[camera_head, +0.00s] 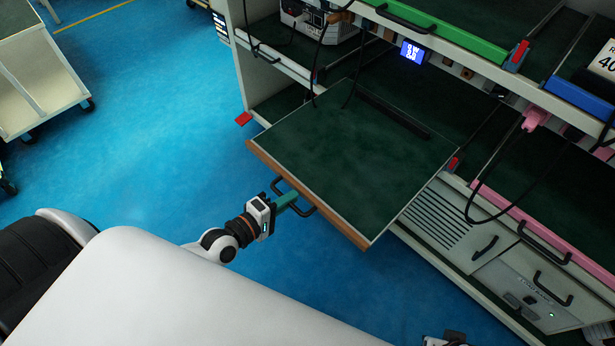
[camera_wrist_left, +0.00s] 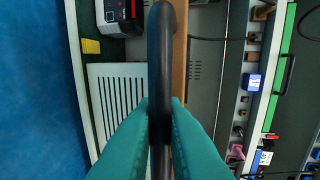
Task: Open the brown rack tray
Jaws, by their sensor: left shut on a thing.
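The brown rack tray (camera_head: 349,157) has a dark green top and a brown front edge (camera_head: 305,195). In the head view it sticks out of the rack toward me. Its black handle (camera_head: 291,190) is on the brown front. My left gripper (camera_head: 290,199) is shut on this handle. In the left wrist view the teal fingers (camera_wrist_left: 160,115) close on both sides of the black handle (camera_wrist_left: 161,60), with the brown edge (camera_wrist_left: 180,60) behind it.
The rack also has a green-fronted tray (camera_head: 435,32), a blue-fronted one (camera_head: 582,99) and a pink-fronted one (camera_head: 550,228). Black cables hang over the brown tray's back and right of it. Blue floor (camera_head: 160,130) is free at left; a cart (camera_head: 40,80) stands at the far left.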

